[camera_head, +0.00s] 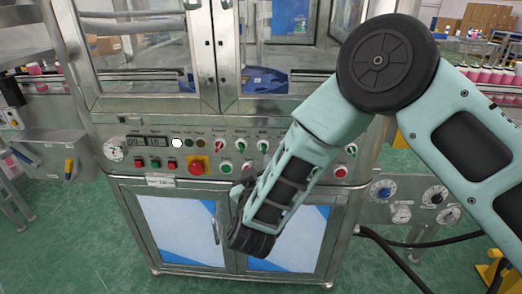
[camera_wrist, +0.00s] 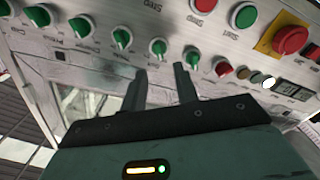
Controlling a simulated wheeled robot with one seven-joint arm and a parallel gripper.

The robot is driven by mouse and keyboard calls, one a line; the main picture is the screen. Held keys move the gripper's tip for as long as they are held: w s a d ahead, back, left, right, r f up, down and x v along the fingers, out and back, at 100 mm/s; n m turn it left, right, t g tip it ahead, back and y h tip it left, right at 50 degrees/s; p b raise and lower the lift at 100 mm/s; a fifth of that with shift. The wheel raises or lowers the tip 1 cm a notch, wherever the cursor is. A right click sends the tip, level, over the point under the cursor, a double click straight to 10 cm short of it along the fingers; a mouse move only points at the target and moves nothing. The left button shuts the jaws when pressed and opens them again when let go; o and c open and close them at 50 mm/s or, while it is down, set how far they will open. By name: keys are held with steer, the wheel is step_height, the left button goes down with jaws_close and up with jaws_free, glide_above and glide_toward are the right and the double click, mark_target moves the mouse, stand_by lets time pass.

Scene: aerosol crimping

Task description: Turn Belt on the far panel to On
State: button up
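The control panel (camera_head: 215,155) runs across the front of the metal machine. Its upper row has several green rotary knobs and one red knob (camera_wrist: 222,67). The wrist view shows the panel upside down. The labels are too small or blurred for me to tell which knob is Belt. My gripper (camera_wrist: 160,78) is open and empty, its two dark fingers apart and pointing at the knob row. One green knob (camera_wrist: 158,47) lies just beyond the gap between the fingertips; another green knob (camera_wrist: 191,56) is close to the right fingertip. In the head view my arm hides the fingertips.
A red emergency stop on a yellow plate (camera_head: 196,167) and push buttons (camera_head: 226,167) sit below the knob row. Glass doors (camera_head: 150,60) are above and cabinet doors (camera_head: 180,230) below. A side panel with a blue dial (camera_head: 383,190) is at right.

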mark_target(261, 149)
steer(key=w, duration=0.7)
steer(key=shift+d, duration=0.1)
jaws_close()
